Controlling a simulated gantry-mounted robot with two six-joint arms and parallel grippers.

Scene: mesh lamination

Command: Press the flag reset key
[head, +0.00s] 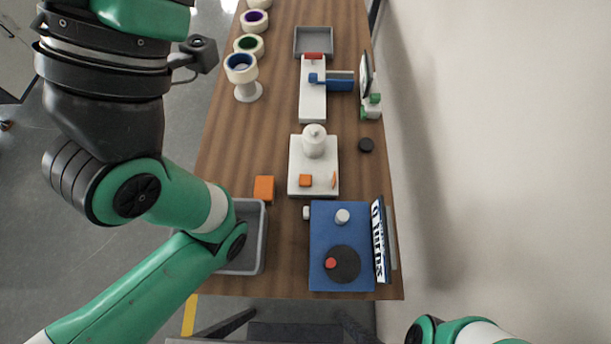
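I cannot tell by any label which part is the flag reset key. Small key-like parts in the head view are an orange block (305,181) on a white base plate (297,160), a red knob (331,263) on the dark disc of a blue unit (325,220), and green pieces (374,99) by an upright panel (366,76) at the table's right edge. My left arm crosses the left side, and its gripper is not visible. Only a piece of my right arm shows at the bottom right; its gripper is out of view.
Ringed rolls (250,45) line the table's upper left. A grey tray (299,42) sits at the back, and a grey bin (262,240) is partly behind my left arm. An orange block (264,189) and a black puck (366,145) lie on the wood table (230,150).

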